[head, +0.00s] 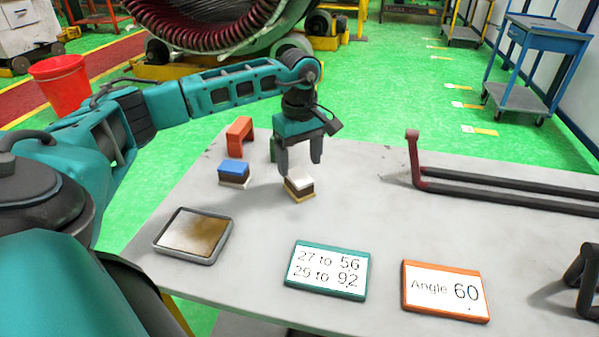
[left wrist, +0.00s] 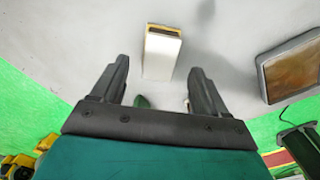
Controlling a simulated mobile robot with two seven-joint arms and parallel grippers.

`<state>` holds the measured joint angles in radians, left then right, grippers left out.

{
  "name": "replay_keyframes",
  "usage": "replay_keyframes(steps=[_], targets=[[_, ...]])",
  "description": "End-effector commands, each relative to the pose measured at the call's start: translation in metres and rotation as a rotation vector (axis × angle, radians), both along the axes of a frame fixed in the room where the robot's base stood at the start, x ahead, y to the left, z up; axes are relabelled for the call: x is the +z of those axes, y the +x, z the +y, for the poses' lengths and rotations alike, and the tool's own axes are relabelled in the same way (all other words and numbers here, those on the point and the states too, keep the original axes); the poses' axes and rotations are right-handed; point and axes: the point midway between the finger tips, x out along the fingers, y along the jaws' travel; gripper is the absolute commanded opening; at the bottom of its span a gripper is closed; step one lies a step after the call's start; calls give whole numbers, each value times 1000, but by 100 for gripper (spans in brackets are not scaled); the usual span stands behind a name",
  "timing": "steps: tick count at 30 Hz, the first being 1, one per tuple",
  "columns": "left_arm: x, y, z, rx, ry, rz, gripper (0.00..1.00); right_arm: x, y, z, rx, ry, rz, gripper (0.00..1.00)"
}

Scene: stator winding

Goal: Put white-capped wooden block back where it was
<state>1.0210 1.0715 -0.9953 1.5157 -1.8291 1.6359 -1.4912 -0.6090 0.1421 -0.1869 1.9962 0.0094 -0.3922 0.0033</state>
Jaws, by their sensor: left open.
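The white-capped wooden block (head: 299,184) stands on the grey table, with a white top, a dark middle and a tan base. My left gripper (head: 300,167) is open just above and behind it, fingers pointing down. In the left wrist view the block (left wrist: 162,52) shows its white top between and beyond the open fingertips (left wrist: 160,68). The fingers do not appear to be closed on it. A similar blue-capped block (head: 234,169) stands to its left.
An orange arch block (head: 240,133) stands at the back left, with a green piece (head: 273,152) partly hidden by my gripper. A dark-rimmed tray (head: 160,243), two sign plates (head: 328,268) (head: 445,290) and dark bent bars (head: 500,185) lie on the table.

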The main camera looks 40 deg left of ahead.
Motion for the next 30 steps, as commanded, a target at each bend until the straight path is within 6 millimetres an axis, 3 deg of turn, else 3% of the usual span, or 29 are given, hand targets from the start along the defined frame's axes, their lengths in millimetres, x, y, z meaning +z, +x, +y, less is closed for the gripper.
replay_keyframes(steps=[3,10,30], targets=[[28,1,0,-1,1,-4,74,-1,-1,-2,-3,-5,6,43],[60,1,0,-1,0,-2,74,-2,-3,-4,-4,-9,11,43],[66,0,0,-1,0,1,74,-1,-4,-6,-4,-13,8,43]])
